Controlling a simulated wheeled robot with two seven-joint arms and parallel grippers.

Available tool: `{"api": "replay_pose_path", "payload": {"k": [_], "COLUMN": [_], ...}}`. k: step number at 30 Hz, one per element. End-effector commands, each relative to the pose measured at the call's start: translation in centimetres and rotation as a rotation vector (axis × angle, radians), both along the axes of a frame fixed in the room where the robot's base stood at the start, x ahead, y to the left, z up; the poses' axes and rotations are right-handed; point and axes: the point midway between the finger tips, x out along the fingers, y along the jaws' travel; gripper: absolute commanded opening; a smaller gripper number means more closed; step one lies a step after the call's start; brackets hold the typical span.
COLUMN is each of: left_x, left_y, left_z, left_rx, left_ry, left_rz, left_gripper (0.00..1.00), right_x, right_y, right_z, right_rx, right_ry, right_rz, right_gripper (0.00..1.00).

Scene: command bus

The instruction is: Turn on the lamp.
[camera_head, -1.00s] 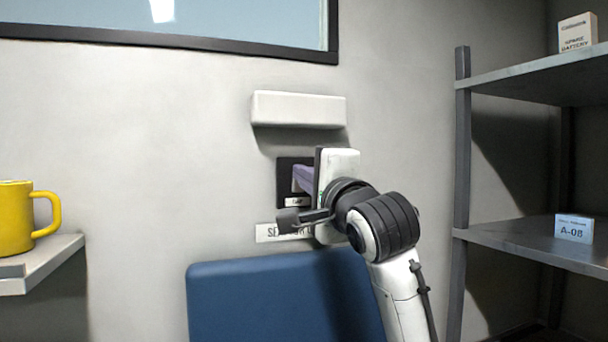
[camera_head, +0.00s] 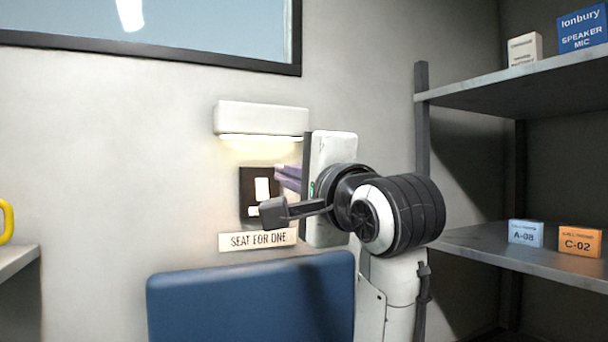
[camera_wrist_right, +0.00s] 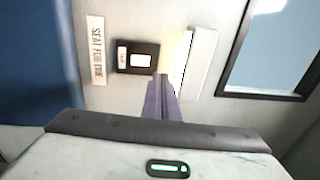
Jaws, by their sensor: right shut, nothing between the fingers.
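The lamp (camera_head: 262,118) is a white wall-mounted bar, and its underside glows warm onto the wall below. Under it is a black switch plate with a pale rocker (camera_head: 262,189). My right gripper (camera_head: 280,178) is shut and empty, just right of the switch plate, its fingertips apart from the rocker in the picture. My left gripper is not in view.
A blue seat back (camera_head: 250,300) stands below the "SEAT FOR ONE" sign (camera_head: 257,240). A metal shelf (camera_head: 520,255) with small labelled boxes is at the right. A yellow mug (camera_head: 6,221) sits at the left edge. A window is above.

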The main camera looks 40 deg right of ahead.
Motion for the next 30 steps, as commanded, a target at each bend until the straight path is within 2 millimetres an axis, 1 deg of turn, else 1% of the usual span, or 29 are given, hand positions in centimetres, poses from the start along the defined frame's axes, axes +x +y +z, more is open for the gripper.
{"api": "replay_pose_path", "payload": {"k": [1, 3, 6, 9, 14, 28, 30], "left_x": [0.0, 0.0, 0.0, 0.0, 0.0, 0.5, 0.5], "left_y": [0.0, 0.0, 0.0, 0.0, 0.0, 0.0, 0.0], "left_z": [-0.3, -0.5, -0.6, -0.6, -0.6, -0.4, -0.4], "left_rx": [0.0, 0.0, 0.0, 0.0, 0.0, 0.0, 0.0], "left_ry": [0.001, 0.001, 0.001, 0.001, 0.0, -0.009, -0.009], "left_rz": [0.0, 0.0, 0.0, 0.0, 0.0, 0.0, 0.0], "left_gripper": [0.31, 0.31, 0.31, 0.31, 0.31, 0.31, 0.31], "right_x": [-1.1, -2.3, -3.6, -4.3, -4.7, -4.7, -4.4], "right_y": [0.3, 0.5, 0.7, 0.8, 0.9, 0.9, 0.9], "right_z": [0.3, 0.4, 0.7, 0.8, 0.9, 0.8, 0.4], "right_rx": [0.001, 0.001, 0.0, 0.0, -0.001, -0.001, -0.01], "right_ry": [-0.006, -0.006, -0.004, -0.002, 0.0, 0.001, 0.013], "right_rz": [0.002, 0.002, 0.0, 0.0, 0.0, -0.001, 0.0], "right_gripper": [0.0, 0.0, 0.0, 0.0, 0.0, 0.0, 0.0]}}
